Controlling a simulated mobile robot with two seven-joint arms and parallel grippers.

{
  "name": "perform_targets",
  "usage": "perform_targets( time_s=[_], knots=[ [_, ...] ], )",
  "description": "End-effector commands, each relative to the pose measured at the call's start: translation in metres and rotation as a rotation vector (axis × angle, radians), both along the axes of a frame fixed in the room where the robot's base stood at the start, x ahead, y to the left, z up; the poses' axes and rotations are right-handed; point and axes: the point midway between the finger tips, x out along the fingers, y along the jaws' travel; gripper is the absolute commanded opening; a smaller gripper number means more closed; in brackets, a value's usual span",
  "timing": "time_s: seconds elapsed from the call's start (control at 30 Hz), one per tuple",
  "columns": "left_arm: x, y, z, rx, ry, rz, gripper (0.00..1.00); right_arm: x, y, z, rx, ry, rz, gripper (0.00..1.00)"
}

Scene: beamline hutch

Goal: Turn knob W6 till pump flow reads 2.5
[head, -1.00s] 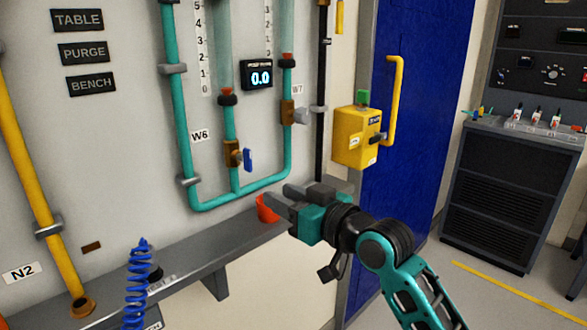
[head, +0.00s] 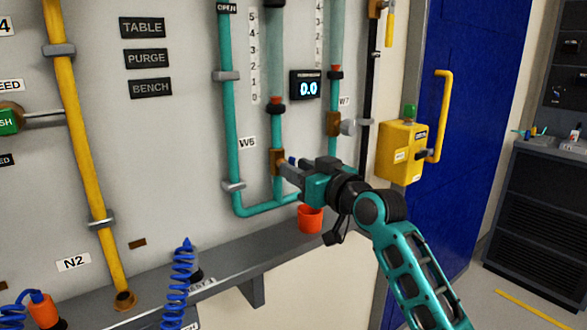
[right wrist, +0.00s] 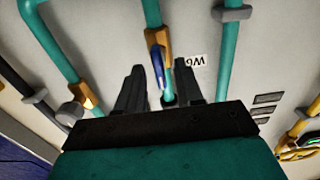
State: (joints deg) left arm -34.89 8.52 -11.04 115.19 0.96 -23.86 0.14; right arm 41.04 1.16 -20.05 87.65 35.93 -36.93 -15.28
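The blue knob (head: 292,160) sits on the brass valve (head: 277,161) beside the W6 label (head: 247,142). The pump flow display (head: 308,86) reads 0.0. My right gripper (head: 288,170) is at the valve and partly covers the knob in the head view. In the right wrist view, its two fingers stand apart with nothing held, and the blue knob (right wrist: 157,64) shows between and beyond the fingertips. I cannot tell whether a finger touches it. The W6 label (right wrist: 190,61) appears upside down there. My left gripper is not in view.
The W7 valve (head: 334,124) with a grey knob is just right of W6. A red cup (head: 310,219) stands on the grey ledge (head: 228,266) below my right gripper. A yellow box (head: 402,153) and blue door (head: 459,110) are to the right. A blue coiled hose (head: 181,280) is lower left.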

Motion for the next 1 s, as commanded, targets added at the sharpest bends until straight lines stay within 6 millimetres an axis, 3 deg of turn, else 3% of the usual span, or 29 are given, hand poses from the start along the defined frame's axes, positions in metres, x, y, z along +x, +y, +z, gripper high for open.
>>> perform_targets(
  time_s=[0.2,0.57,0.93,1.0],
  knots=[
    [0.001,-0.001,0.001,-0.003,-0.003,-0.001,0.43,0.014,0.01,0.0,0.0,0.0,0.0,0.36],
    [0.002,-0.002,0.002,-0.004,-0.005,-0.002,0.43,0.017,0.012,0.0,0.001,0.001,0.001,0.36],
    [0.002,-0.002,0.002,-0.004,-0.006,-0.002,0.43,0.017,0.012,0.0,0.001,0.001,0.0,0.02],
    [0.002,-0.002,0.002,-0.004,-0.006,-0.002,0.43,0.017,0.012,0.0,0.0,0.001,0.0,0.0]
  ],
)
